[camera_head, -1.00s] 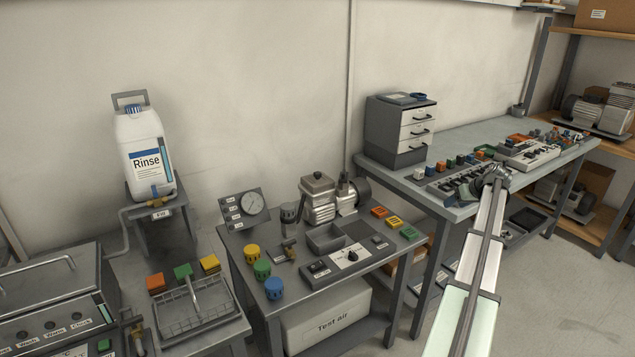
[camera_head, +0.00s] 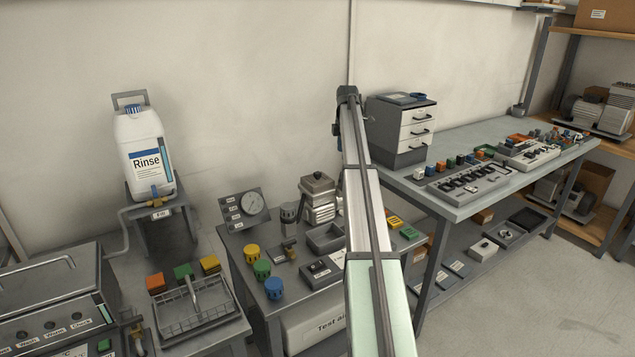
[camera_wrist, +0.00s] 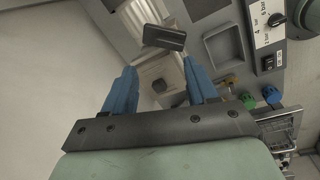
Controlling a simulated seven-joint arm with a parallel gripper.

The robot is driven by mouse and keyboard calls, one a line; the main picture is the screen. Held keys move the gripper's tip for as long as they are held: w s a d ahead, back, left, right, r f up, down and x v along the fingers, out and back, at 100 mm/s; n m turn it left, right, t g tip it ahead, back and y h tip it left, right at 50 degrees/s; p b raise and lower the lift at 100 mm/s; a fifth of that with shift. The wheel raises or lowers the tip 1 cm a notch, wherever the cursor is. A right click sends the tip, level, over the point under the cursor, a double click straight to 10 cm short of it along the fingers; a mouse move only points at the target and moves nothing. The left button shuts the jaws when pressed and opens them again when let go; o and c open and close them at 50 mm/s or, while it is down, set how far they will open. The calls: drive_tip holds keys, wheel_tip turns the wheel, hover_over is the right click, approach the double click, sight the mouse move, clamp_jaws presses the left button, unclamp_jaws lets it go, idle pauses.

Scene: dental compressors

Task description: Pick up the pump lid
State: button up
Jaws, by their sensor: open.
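The pump lid (camera_head: 317,181) is a dark grey square cover with a small knob, seated on top of the ribbed pump (camera_head: 318,208) on the middle bench. In the wrist view the lid (camera_wrist: 157,82) shows between and beyond the blue fingers, with its knob facing me. My gripper (camera_wrist: 159,66) is open and empty, above the pump and apart from the lid. In the head view, my arm hides the motor side of the pump, and the gripper shows only partly beside the arm's end.
A dark box (camera_wrist: 164,38) on the motor stands close to the fingertips in the wrist view. A grey tray (camera_head: 325,238), a gauge panel (camera_head: 244,207) and several coloured caps share the bench. A drawer unit (camera_head: 402,130) stands to the right on the other table.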

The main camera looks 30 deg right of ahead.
sight(317, 173)
drive_tip(key=w+a+r+n+g, duration=0.1)
drive_tip(key=w+a+r+n, duration=0.4)
drive_tip(key=a, duration=0.4)
drive_tip(key=shift+m+h, duration=0.4)
drive_tip(key=shift+m, duration=0.1)
drive_tip(key=f, duration=0.4)
drive_tip(key=d+f, duration=0.1)
drive_tip(key=f, duration=0.4)
drive_tip(key=w+f, duration=0.1)
drive_tip(key=f, duration=0.4)
drive_tip(key=shift+d+f, duration=0.1)
drive_tip(key=shift+d, duration=0.05)
clamp_jaws()
